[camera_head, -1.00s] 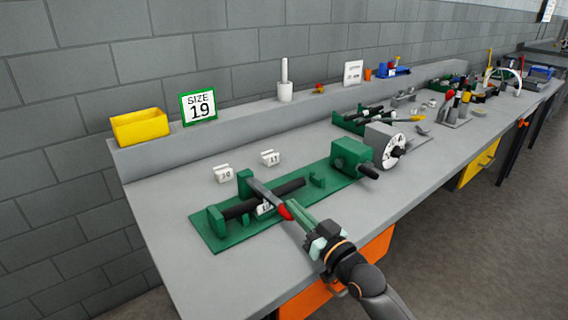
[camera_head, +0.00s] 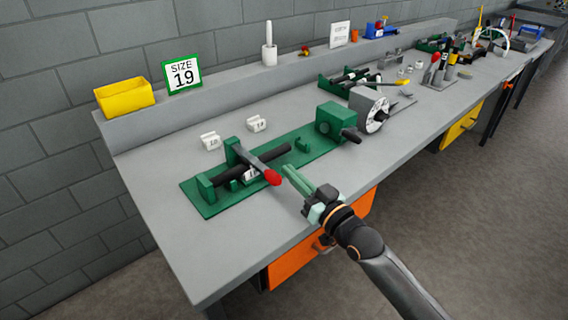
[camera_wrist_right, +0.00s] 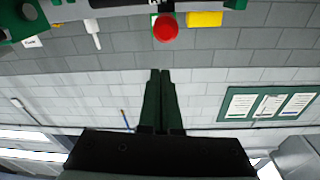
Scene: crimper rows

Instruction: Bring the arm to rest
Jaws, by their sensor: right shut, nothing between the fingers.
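My right gripper (camera_head: 296,178) is shut and empty, just to the right of the red-tipped handle (camera_head: 271,177) of the green crimper (camera_head: 205,190) and apart from it in the head view. In the right wrist view my gripper fingers (camera_wrist_right: 161,80) are together, with the round red handle end (camera_wrist_right: 166,28) beyond them. The crimper's grey lever lies across its black bar. A white numbered block (camera_head: 252,173) sits under the lever, partly hidden. My left gripper is not in view.
Two white numbered blocks (camera_head: 210,141) stand behind the crimper. A dial device (camera_head: 370,108) and more tools fill the bench to the right. The bench front (camera_head: 225,255) is clear.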

